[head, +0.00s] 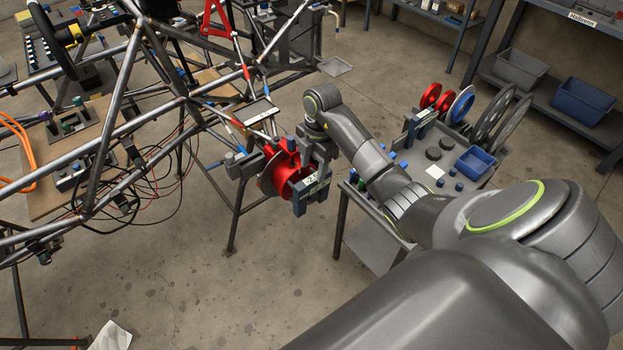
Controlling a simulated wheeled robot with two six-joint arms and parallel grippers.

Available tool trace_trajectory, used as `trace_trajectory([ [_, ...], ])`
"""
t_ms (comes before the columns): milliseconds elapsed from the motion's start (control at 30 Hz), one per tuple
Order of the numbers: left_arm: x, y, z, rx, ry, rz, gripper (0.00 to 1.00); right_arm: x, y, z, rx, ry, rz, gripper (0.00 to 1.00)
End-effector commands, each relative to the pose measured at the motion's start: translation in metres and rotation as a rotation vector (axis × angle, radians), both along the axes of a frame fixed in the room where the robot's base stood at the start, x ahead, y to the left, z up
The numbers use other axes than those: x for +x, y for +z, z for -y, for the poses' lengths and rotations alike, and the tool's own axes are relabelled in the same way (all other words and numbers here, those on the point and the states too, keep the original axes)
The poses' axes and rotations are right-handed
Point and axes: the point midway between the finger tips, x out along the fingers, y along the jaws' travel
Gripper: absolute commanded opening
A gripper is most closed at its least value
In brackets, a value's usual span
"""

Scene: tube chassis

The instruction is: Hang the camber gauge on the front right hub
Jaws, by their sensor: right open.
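The front right hub (279,174) is a red upright with a round red disc, at the end of the suspension links on the tube frame. A blue-grey camber gauge (299,203) with a small pale display sits against the outer side of the hub. It looks upright, but its contact with the hub is partly hidden. My right gripper (300,160) is open at the hub and gauge, with its dark body just behind and above the gauge. Its fingertips are hard to separate from the grey parts around the hub. My left gripper is out of view.
The tube chassis (110,165) with loose wires fills the left. A bench (480,178) at right holds red and blue discs, grey rings, a blue bin (475,163) and a blue-grey labelled block (420,122). My right arm crosses above its near side. The floor below the hub is clear.

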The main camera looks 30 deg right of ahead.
Motion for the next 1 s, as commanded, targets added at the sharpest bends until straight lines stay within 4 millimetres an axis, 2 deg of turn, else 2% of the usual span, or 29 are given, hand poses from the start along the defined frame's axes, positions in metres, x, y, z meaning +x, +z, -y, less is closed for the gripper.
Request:
trace_trajectory([
  [67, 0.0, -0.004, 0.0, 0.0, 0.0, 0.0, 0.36, 0.002, 0.021, 0.004, -0.004, 0.001, 0.006, 0.49],
  [200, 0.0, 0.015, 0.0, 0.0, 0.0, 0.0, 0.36, 0.002, 0.062, 0.007, -0.002, 0.001, 0.004, 0.49],
  [400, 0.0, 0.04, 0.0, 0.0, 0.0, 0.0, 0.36, 0.001, 0.086, 0.01, 0.0, 0.0, 0.0, 0.49],
  [700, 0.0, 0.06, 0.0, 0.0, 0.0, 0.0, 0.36, 0.001, 0.107, 0.013, 0.0, 0.0, 0.0, 0.49],
  [1000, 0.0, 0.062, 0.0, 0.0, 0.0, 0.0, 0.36, 0.001, 0.109, 0.013, 0.0, 0.0, 0.0, 0.49],
])
